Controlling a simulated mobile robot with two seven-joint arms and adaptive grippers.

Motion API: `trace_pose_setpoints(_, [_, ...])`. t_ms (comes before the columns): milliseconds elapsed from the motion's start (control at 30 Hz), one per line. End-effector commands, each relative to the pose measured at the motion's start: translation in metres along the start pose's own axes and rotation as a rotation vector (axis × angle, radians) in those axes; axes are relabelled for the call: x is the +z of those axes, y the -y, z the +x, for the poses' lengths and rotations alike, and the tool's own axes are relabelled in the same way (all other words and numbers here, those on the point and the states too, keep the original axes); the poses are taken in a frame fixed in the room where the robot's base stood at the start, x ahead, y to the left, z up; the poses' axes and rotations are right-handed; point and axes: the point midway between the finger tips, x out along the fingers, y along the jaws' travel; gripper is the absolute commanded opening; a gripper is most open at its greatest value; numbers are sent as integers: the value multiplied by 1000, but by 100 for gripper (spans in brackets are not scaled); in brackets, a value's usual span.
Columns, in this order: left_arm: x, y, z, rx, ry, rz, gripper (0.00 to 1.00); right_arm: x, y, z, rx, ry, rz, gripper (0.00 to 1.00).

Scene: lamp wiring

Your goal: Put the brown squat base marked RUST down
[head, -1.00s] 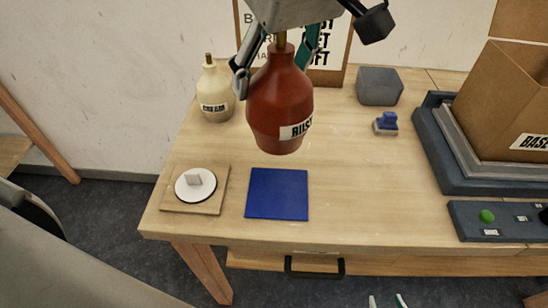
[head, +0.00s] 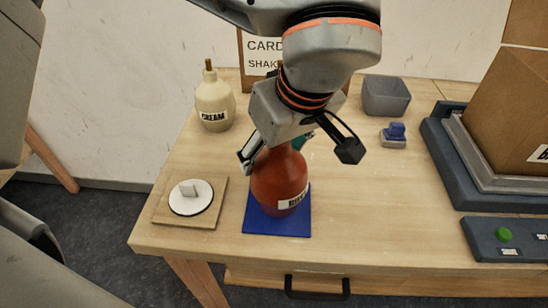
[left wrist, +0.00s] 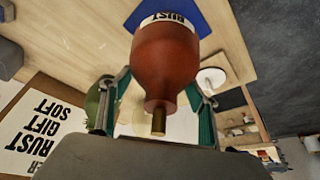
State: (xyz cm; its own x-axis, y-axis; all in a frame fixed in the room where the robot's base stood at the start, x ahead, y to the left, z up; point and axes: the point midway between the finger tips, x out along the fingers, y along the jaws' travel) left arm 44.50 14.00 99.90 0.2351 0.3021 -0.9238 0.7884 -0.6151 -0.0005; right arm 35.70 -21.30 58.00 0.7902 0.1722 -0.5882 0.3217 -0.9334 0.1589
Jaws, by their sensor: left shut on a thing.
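The brown squat base marked RUST (head: 279,182) is upright over the blue mat (head: 252,226), its label facing front right. I cannot tell whether its bottom touches the mat. My left gripper (head: 273,152) comes from above and is shut on the base's narrow upper part. In the left wrist view the base (left wrist: 165,62) sits between the two teal fingers (left wrist: 155,100), its brass stem pointing toward the palm. The blue mat (left wrist: 208,18) shows beyond its foot. In the head view the gripper hides the base's top and stem. My right gripper is not in view.
A cream base (head: 215,103) stands behind left. A wooden board with a white disc (head: 190,197) lies left of the mat. A grey bin (head: 386,96), a blue stamp (head: 394,134), and a tray holding a carton (head: 505,125) are to the right. Table right of the mat is clear.

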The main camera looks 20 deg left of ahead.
Motion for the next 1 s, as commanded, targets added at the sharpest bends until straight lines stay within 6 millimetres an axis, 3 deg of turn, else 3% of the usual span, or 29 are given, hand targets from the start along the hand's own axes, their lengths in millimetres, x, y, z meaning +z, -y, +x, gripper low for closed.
trace_pose_setpoints(133, [6,-1,16,0,1,0,5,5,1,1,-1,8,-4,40])
trace_pose_setpoints(533, [8,-1,18,2,0,0,5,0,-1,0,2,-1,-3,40])
trace_pose_setpoints(567, [8,0,18,0,0,0,68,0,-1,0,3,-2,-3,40])
trace_pose_setpoints(600, [8,0,18,0,0,0,77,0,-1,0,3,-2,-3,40])
trace_pose_setpoints(1000, [6,0,15,1,0,-1,77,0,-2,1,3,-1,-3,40])
